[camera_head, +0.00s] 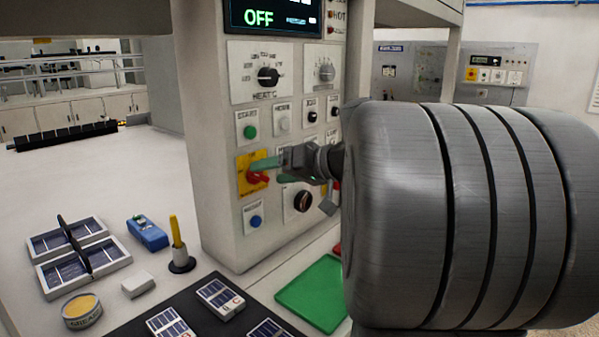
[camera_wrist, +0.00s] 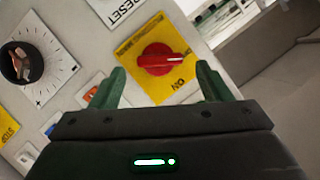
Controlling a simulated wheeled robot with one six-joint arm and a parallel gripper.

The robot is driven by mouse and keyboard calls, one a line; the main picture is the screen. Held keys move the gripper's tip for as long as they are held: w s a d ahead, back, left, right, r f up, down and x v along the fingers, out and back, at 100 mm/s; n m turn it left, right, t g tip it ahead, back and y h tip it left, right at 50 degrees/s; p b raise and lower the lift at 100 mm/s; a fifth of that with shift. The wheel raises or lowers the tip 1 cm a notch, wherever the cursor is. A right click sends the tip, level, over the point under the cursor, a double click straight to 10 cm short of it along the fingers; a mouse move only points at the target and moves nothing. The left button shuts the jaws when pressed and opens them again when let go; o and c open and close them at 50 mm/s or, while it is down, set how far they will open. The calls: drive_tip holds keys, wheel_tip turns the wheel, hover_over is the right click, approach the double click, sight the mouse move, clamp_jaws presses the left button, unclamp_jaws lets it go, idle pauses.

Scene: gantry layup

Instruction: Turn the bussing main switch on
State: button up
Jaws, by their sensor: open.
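The main switch is a red rotary knob (camera_head: 257,177) on a yellow plate (camera_head: 243,184), low on the front of the grey control column. In the wrist view the red knob (camera_wrist: 152,59) has a white mark pointing right, and an upside-down "ON" label is on the yellow plate (camera_wrist: 133,42) below the mark. My gripper (camera_head: 268,170) is open, its green fingers pointing at the plate. In the wrist view my gripper (camera_wrist: 162,80) has one finger on each side of the knob's lower area, apart from it. Whether they touch the panel cannot be told.
The display (camera_head: 275,17) above reads OFF. A black heat dial (camera_head: 268,76), a green button (camera_head: 250,131), a blue button (camera_head: 256,221) and a black knob (camera_head: 303,200) are close by. A yellow-handled tool (camera_head: 176,232) stands on the table below, near a green mat (camera_head: 313,292).

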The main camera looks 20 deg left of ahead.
drive_tip(key=shift+x, duration=1.35)
drive_tip(key=c, duration=1)
drive_tip(key=m+y, duration=0.1)
drive_tip(key=m, duration=0.2)
drive_tip(key=m+g+y, duration=0.1)
drive_tip(key=m, duration=0.1)
drive_tip(key=m+g+y, duration=0.1)
drive_tip(key=m, duration=0.2)
drive_tip(key=shift+w+d+f+m+y, duration=0.15)
drive_tip(key=shift+w+f+m+y, duration=0.15)
drive_tip(key=shift+w+f, duration=0.1)
drive_tip(key=o, duration=1)
